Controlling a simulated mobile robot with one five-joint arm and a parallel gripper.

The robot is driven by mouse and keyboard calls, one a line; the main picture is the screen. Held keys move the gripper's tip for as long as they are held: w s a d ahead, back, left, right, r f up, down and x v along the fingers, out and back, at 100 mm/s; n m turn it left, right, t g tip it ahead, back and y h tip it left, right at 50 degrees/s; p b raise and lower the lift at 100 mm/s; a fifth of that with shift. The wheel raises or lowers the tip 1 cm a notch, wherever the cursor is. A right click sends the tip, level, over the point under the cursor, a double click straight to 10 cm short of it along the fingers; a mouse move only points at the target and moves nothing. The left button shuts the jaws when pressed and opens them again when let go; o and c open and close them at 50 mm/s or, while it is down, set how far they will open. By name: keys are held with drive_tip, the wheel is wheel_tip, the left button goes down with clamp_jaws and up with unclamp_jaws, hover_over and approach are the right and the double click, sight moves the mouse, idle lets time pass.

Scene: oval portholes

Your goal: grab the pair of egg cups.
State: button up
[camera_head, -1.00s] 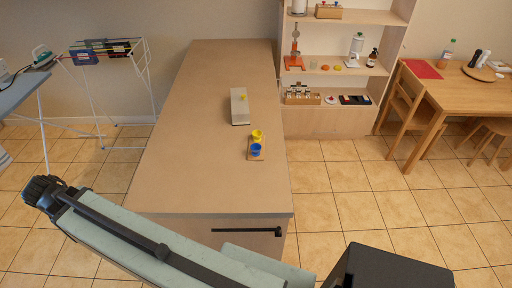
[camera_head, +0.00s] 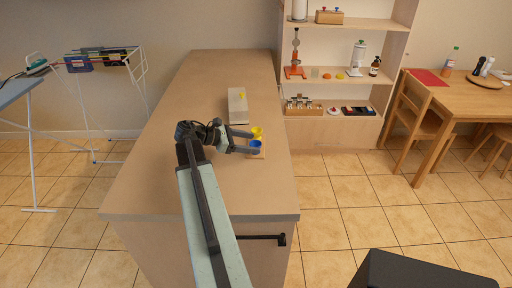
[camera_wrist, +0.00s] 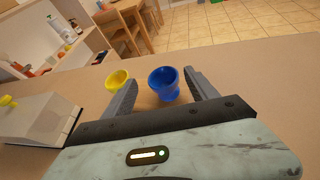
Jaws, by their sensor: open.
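The pair of egg cups, one yellow (camera_head: 257,133) and one blue (camera_head: 255,145), stands on a small wooden board (camera_head: 262,154) near the counter's right edge. My gripper (camera_head: 250,141) is open and reaches toward them from the left in the head view. In the wrist view, the blue cup (camera_wrist: 165,84) lies between the two fingers, toward the right one. The yellow cup (camera_wrist: 117,79) shows by the tip of the left finger, partly covered by it. I cannot tell whether the fingers touch either cup.
A grey box with a yellow knob (camera_head: 238,106) stands on the counter (camera_head: 150,180) just behind the cups; it shows at left in the wrist view (camera_wrist: 35,118). Shelves (camera_head: 335,128) and a wooden table (camera_head: 465,98) are beyond. The counter's left part is clear.

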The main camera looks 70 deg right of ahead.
sight(260, 145)
drive_tip(key=b+x, duration=0.2)
drive_tip(key=x, duration=0.4)
drive_tip(key=shift+a+f, duration=0.1)
drive_tip(key=shift+a, duration=0.15)
clamp_jaws()
